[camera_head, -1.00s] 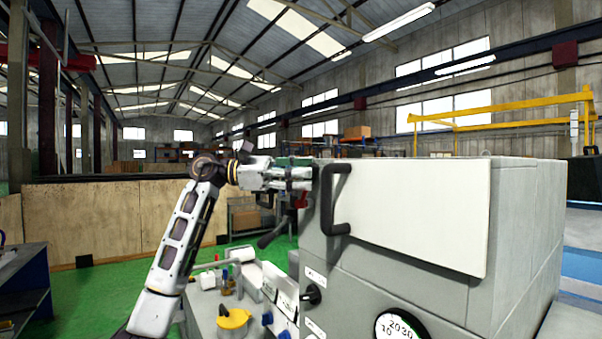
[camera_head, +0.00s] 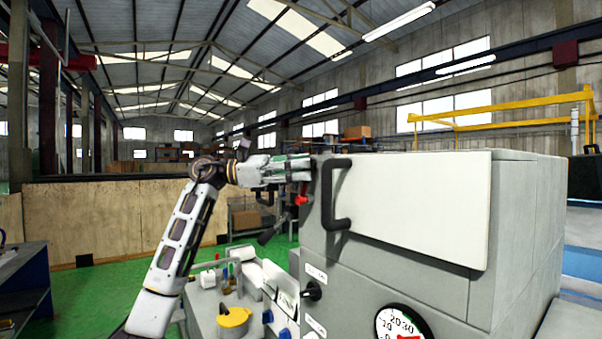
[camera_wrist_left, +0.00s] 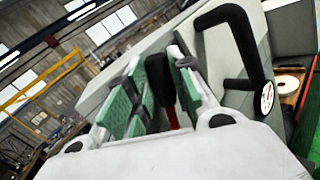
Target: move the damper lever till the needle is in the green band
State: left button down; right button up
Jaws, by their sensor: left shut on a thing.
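My left gripper (camera_head: 300,170) is at the left side of the grey machine cabinet (camera_head: 460,305). It is shut on the damper lever; the black grip (camera_wrist_left: 160,80) of the lever is between the green pads in the left wrist view, with a red shaft below. The lever's red part (camera_head: 302,199) shows under the fingers in the head view. The gauge (camera_head: 403,322) is on the cabinet front, cut off by the bottom edge, with a red patch showing low on its dial. A small dial also shows in the left wrist view (camera_wrist_left: 267,98). I cannot make out the green band. My right gripper is out of view.
A black handle (camera_head: 334,195) stands out from the cabinet's white panel (camera_head: 420,205), close to my left gripper. A black switch (camera_head: 312,290) sits below. A bench (camera_head: 206,305) with a yellow-lidded pot (camera_head: 233,318) is beside it. Green floor (camera_head: 110,285) is clear at left.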

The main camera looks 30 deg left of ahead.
pick_arm(q)
jog(key=shift+w+a+r+n+t+h+b, duration=0.15)
jog(key=shift+a+n+t+h+b, duration=0.3)
jog(key=shift+n, duration=0.25)
jog(key=c, duration=1.2)
grip_release()
jog(key=shift+c, duration=0.2)
jog(key=v, duration=1.2)
jog(key=shift+a, duration=0.1)
